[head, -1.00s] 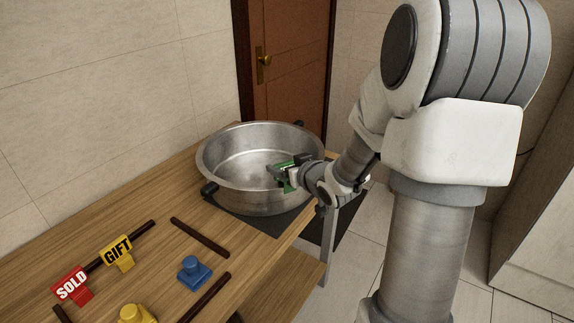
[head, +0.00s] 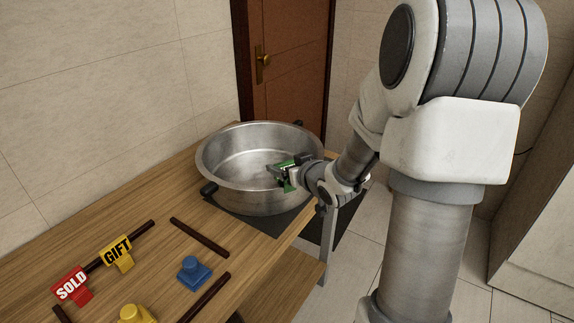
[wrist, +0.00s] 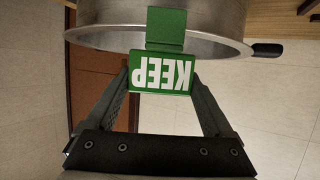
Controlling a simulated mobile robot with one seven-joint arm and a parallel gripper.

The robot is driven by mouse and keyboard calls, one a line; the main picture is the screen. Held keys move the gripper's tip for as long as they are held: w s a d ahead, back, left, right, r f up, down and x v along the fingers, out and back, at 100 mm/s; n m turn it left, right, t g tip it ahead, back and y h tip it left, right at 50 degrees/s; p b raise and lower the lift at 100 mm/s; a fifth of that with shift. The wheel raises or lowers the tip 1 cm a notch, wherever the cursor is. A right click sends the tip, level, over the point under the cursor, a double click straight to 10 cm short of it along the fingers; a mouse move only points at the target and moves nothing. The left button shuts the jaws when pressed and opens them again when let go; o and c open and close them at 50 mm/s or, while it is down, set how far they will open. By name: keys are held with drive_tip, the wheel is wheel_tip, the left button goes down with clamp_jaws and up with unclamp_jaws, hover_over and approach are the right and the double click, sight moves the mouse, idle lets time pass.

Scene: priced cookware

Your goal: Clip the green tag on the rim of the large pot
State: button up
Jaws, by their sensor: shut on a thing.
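The large steel pot (head: 232,165) stands at the far end of the wooden table, with dark side handles. My gripper (head: 281,172) is at the pot's near right rim, shut on the green tag (head: 289,178). In the wrist view the green tag (wrist: 162,72) reads KEEP upside down, and its edge lies between my fingertips (wrist: 161,82). The tag's clip part overlaps the rim of the pot (wrist: 225,45) in that view. I cannot tell whether the clip is seated on the rim or only beside it.
A red SOLD tag (head: 72,285) and a yellow GIFT tag (head: 118,253) sit on dark bars at the table's left. A blue piece (head: 194,271) and a yellow piece (head: 136,314) stand nearer. A dark mat (head: 262,228) lies under the pot.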

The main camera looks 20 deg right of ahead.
drive_tip(key=shift+f, duration=0.1)
idle(0.3)
drive_tip(key=shift+f+b, duration=0.75)
drive_tip(key=o, duration=1.1)
drive_tip(key=shift+r, duration=0.1)
